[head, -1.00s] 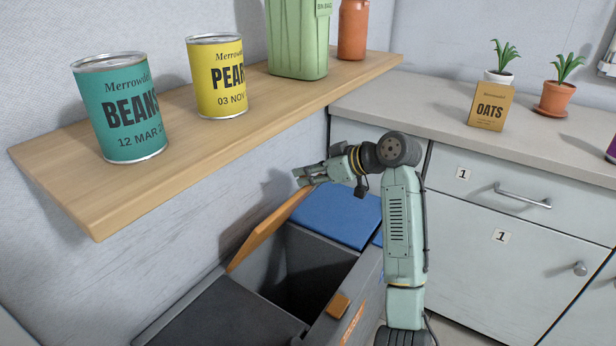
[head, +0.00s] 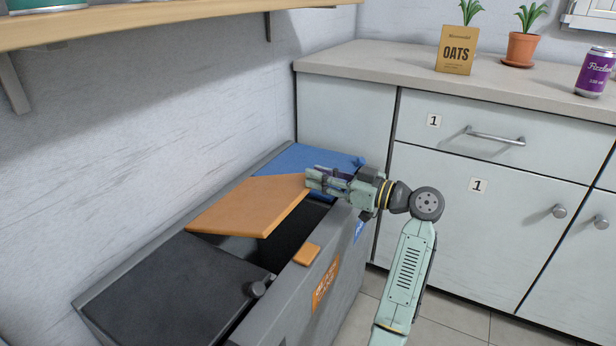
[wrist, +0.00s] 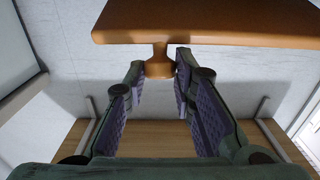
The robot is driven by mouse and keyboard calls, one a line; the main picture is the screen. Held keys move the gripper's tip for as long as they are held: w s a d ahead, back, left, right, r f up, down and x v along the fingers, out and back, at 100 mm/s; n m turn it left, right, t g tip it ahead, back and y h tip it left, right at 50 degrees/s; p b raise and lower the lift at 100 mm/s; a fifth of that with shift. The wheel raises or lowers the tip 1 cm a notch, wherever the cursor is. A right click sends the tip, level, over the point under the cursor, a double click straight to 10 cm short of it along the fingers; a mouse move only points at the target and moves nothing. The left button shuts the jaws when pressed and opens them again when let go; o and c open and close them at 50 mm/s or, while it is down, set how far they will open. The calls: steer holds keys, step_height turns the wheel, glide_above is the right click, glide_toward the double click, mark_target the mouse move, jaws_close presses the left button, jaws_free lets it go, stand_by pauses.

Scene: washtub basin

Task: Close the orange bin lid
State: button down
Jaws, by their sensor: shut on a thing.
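The orange bin lid (head: 245,207) is tilted, partly lowered over its compartment, with a dark gap (head: 295,233) showing under its front edge. In the wrist view the lid (wrist: 215,25) spans the top, and its orange knob (wrist: 159,62) sits between my fingertips. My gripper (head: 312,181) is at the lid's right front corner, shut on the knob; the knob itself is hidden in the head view. The grey bin (head: 280,310) has an orange label and a small orange block (head: 307,254) on its front rim.
A blue lid (head: 290,158) lies behind, beside the orange one. A dark grey lid (head: 170,290) with a knob lies closed in front. A wooden shelf (head: 150,20) overhangs at upper left. Counter cabinets (head: 470,190) stand to the right, with an oats box (head: 456,52) on top.

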steer(key=f+b, duration=0.2)
steer(key=d+f+t+y+b, duration=0.1)
steer(key=f+b, duration=0.1)
steer(key=s+d+f+y+b, duration=0.1)
steer(key=f+b, duration=0.2)
steer(key=shift+s+t, duration=0.1)
steer(key=shift+t, duration=0.2)
steer(key=shift+r, duration=0.1)
steer(key=c, duration=1.4)
jaws_free()
steer(key=shift+a, duration=0.1)
steer(key=shift+o, duration=0.2)
steer(key=v, duration=1.2)
